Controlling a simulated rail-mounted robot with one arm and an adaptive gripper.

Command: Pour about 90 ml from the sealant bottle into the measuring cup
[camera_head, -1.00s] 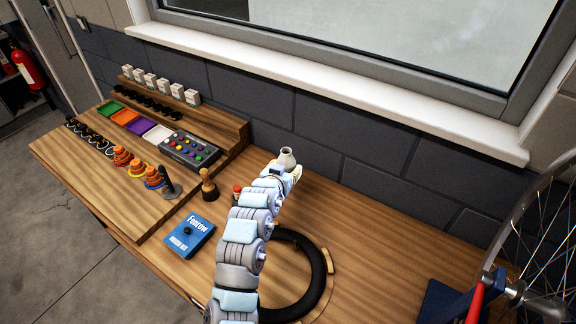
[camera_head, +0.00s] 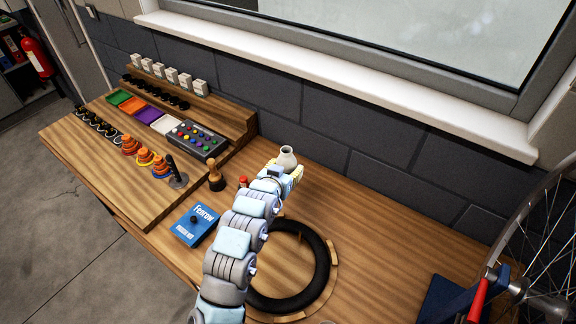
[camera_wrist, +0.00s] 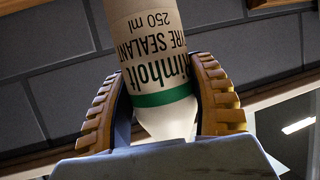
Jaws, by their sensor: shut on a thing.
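The sealant bottle (camera_head: 287,160) is pale, with a narrow neck. In the wrist view the bottle (camera_wrist: 160,70) fills the middle; its label reads tyre sealant, 250 ml, upside down there, above a green band. My gripper (camera_head: 279,175) is shut around the bottle, with an orange ribbed finger on each side in the wrist view (camera_wrist: 165,112). The bottle looks about upright, neck up, in the head view. I cannot tell how far its base is from the bench. I cannot make out a measuring cup in either view.
A black tyre (camera_head: 322,270) lies on the bench under my arm. A blue box (camera_head: 195,228), a wooden-handled tool (camera_head: 215,176) and a partly hidden red-topped item (camera_head: 243,182) stand nearby. A wheel (camera_head: 545,240) is at right. The bench right of the bottle is clear.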

